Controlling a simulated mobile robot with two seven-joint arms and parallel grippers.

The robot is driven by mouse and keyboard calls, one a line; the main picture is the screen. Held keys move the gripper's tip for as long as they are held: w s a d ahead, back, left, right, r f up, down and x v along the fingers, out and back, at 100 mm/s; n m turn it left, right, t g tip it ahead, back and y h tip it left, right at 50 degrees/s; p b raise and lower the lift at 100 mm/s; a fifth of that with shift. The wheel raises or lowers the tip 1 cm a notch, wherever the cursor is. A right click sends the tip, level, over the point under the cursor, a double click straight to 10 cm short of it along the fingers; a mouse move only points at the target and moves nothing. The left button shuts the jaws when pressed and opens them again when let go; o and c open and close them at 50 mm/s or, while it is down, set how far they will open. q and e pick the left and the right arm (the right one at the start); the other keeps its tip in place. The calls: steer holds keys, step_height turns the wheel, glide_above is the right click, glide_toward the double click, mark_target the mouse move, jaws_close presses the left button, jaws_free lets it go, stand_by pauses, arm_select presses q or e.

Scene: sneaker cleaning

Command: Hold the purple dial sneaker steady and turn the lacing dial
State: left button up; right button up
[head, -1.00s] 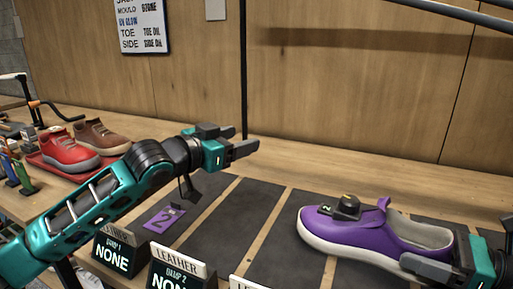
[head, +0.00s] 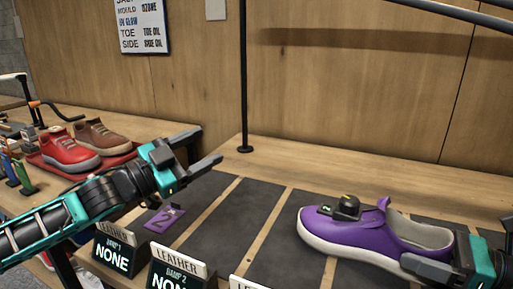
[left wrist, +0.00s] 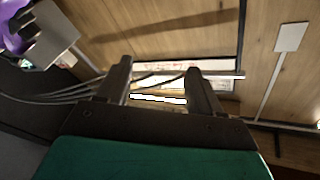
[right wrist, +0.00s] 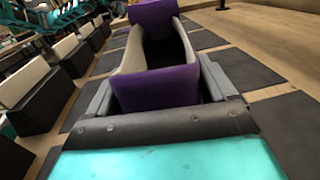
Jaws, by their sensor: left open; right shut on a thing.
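The purple sneaker (head: 365,232) stands upright on the dark mat at the right, toe to the left, with a light sole. The dial is not visible there. My left gripper (head: 200,157) is open and empty, raised well left of the sneaker and apart from it. The left wrist view shows its two fingers (left wrist: 160,85) spread.
Label stands (head: 114,254) line the front edge. A purple tag marked 2 (head: 165,218) lies on the mat. Red and brown shoes (head: 68,150) sit on a red tray at left. A thin black post (head: 245,80) stands behind. Mat between left gripper and sneaker is clear.

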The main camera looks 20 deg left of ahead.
arm_select(q)
steer(key=shift+w+a+f+n+y, duration=0.25)
steer(key=shift+a+y, duration=0.15)
steer(key=shift+a, duration=0.25)
steer(key=shift+w+a+f+n+y, duration=0.1)
steer(key=shift+a+f+n+y, duration=0.25)
steer(key=shift+a, duration=0.25)
steer(key=shift+w+a+f+n+y, duration=0.2)
steer(key=shift+a+y, duration=0.25)
steer(key=shift+a, duration=0.2)
